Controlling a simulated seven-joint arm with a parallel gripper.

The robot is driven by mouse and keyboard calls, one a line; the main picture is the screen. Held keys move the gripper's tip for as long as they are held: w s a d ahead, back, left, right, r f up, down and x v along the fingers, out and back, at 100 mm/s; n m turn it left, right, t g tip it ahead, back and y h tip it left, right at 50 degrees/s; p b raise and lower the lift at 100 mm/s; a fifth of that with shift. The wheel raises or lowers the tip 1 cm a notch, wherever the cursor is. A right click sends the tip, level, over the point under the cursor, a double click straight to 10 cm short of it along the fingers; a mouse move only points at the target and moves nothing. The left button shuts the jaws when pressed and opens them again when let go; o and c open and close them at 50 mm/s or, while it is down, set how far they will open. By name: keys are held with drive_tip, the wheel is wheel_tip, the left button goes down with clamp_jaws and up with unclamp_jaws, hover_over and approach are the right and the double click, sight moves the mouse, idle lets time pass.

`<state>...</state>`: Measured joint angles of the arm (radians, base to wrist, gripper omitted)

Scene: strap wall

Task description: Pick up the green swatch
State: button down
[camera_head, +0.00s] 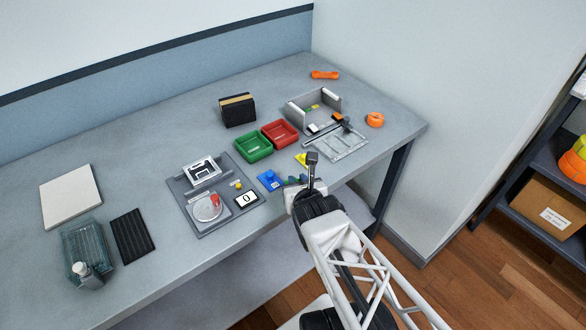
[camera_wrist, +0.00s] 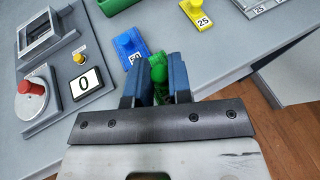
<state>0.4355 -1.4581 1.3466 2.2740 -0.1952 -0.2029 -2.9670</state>
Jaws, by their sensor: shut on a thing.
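The green swatch, a small green piece with a rounded knob, shows between my fingers in the wrist view (camera_wrist: 159,76). My gripper (camera_wrist: 157,68) is shut on it, with a blue finger pad on each side. Most of its base is hidden behind the fingers and the gripper body. In the head view my gripper (camera_head: 291,181) is at the front edge of the table, just right of the blue swatch; only a little green shows there. Whether the swatch touches the table, I cannot tell.
The blue swatch (camera_wrist: 129,46) lies close to my fingers, the yellow swatch (camera_wrist: 195,14) farther right. A scale panel reading 0 (camera_head: 247,198) stands left. Green (camera_head: 254,158) and red (camera_head: 296,140) trays, a grey box (camera_head: 297,117) and orange pieces (camera_head: 374,120) lie behind.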

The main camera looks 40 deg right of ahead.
drive_tip(key=shift+s+a+r, duration=0.1)
drive_tip(key=shift+s+a, duration=0.25)
drive_tip(key=shift+s, duration=0.5)
drive_tip(key=shift+s+a+r, duration=0.1)
drive_tip(key=shift+s+a, duration=0.3)
drive_tip(key=shift+s, duration=0.5)
drive_tip(key=shift+s+a+r, duration=0.1)
drive_tip(key=shift+s+a, duration=0.25)
drive_tip(key=shift+s, duration=0.5)
